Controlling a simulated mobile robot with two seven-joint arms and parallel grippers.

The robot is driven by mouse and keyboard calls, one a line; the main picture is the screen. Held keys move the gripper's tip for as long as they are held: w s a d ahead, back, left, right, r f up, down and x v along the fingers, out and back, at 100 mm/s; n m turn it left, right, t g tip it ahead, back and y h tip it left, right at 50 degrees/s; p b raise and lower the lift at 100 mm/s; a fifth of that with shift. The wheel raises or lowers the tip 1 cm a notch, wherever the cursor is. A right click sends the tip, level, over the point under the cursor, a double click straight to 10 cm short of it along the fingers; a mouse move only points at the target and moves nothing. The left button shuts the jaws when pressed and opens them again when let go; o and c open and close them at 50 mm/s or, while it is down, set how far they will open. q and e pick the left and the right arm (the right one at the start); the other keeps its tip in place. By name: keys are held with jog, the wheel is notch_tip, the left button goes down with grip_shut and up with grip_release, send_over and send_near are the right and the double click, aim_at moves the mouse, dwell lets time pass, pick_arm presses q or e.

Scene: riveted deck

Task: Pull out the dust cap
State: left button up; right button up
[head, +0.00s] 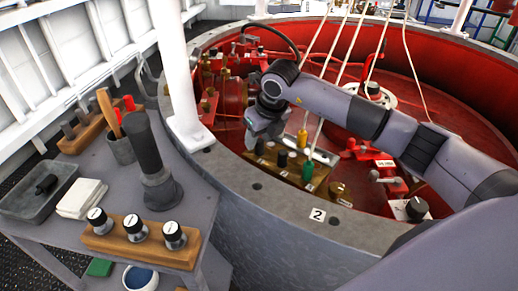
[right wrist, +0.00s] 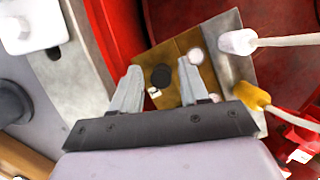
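The dust cap appears to be the black round cap (right wrist: 161,77) on a brass-coloured panel (right wrist: 180,45), with a small white tag beside it. My right gripper (right wrist: 162,72) is open, its two fingers apart, with the cap in view between the fingertips. I cannot tell how far the fingers are above it, and no contact shows. In the head view my right gripper (head: 254,143) is over the left end of the connector panel (head: 318,186), hiding part of it. A black cap (head: 282,160) stands to its right there. My left gripper is not in view.
A yellow plug (head: 302,138) and a green plug (head: 307,170) stand on the panel, with cables rising nearby. A grey bench (head: 210,190) holds a wooden block (head: 110,242) with several knobs.

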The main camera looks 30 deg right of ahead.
aim_at(260, 140)
grip_shut()
jog(key=shift+r, duration=0.1)
jog(key=shift+r+p, duration=0.35)
jog(key=shift+r, duration=0.1)
jog(key=shift+r+p, duration=0.95)
jog(key=shift+r, duration=0.6)
